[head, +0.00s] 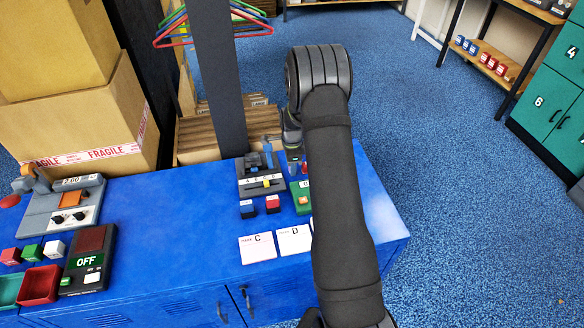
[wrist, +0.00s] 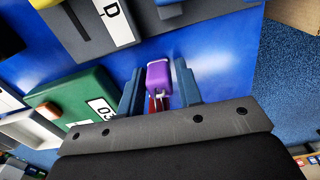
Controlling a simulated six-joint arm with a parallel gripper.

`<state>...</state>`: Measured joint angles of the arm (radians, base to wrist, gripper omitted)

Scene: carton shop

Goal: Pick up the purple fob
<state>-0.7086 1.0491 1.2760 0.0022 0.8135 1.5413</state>
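The purple fob (wrist: 158,76) shows in the wrist view, a small rounded block with a metal ring at its near end and something thin and red beside it. My gripper (wrist: 160,72) has one blue finger on each side of the fob. The fingers are apart, with a narrow strip of blue between each finger and the fob, so it looks open around it. Whether either finger touches it is hard to tell. In the head view my arm covers the area, and I cannot make out the fob there.
A green block labelled 03 (wrist: 75,98) lies just left of the fingers. A grey device with a D label (wrist: 88,28) is beyond it. The blue bench top (head: 185,215) has clear room at its middle. Cards C (head: 258,248) and D (head: 294,240) lie near the front edge.

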